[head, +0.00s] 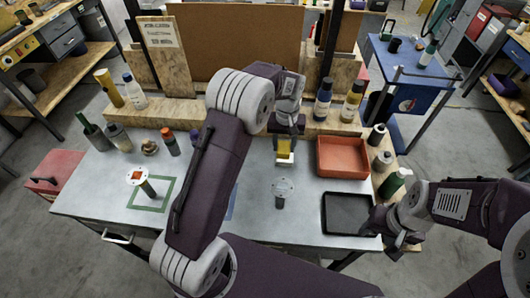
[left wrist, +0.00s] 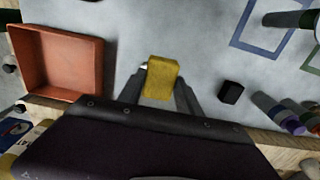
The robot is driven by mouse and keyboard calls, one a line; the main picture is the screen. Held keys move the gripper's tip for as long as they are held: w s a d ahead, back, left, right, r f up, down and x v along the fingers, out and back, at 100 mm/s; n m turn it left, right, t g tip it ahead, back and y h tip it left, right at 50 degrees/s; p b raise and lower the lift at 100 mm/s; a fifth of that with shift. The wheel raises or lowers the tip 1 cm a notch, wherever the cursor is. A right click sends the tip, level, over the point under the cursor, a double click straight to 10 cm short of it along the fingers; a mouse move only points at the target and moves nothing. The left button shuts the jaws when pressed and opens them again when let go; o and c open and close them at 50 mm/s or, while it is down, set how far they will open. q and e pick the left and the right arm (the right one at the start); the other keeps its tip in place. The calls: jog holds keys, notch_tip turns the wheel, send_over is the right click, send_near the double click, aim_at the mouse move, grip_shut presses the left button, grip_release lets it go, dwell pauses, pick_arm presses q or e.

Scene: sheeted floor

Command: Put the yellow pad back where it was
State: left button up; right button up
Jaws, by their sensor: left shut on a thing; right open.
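The yellow pad (head: 285,147) is in the jaws of my left gripper (head: 287,136), over the back middle of the grey table. In the left wrist view the yellow pad (left wrist: 161,78) sits between the two dark fingers. A small white part shows at its edge; I cannot tell whether the pad touches the table. A green outline (head: 131,205) is on the table at the left. A blue outline (head: 233,204) is mostly hidden behind my left arm; it shows better in the left wrist view (left wrist: 236,42). My right gripper (head: 392,245) is open by the table's front right corner.
An orange tray (head: 343,158) stands right of the pad, with a black tray (head: 347,215) in front of it. A post with a pale disc (head: 282,187) stands mid-table. Another post (head: 148,188) with an orange-marked top stands at the green outline.

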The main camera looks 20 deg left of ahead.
pick_arm(q)
jog(key=shift+s+d+f, duration=0.1)
jog(key=shift+s+f, duration=0.05)
jog(key=shift+s, duration=0.3)
jog(key=w+a+f, duration=0.1)
jog(key=a+f, duration=0.1)
jog(key=a, duration=0.1)
jog(key=a+f+p, duration=0.1)
jog(key=a+f, duration=0.1)
jog(key=a, duration=0.2)
jog(key=w+a+f+p, duration=0.1)
jog(key=a+f, duration=0.2)
jog(key=a, duration=0.1)
jog(key=shift+w+a, duration=0.25)
jog(key=shift+w, duration=0.05)
notch_tip(320, 180, down, 3)
jog(key=shift+d+f+p, duration=0.1)
jog(key=shift+f+p, duration=0.1)
jog(key=shift+p, duration=0.55)
jog(key=shift+f, duration=0.4)
pick_arm(e)
jog(key=r, duration=0.3)
jog(key=shift+s+r, duration=0.2)
jog(key=shift+r, duration=0.05)
jog(key=shift+f, duration=0.1)
pick_arm(q)
jog(key=shift+f, duration=0.2)
jog(key=o, duration=1.3)
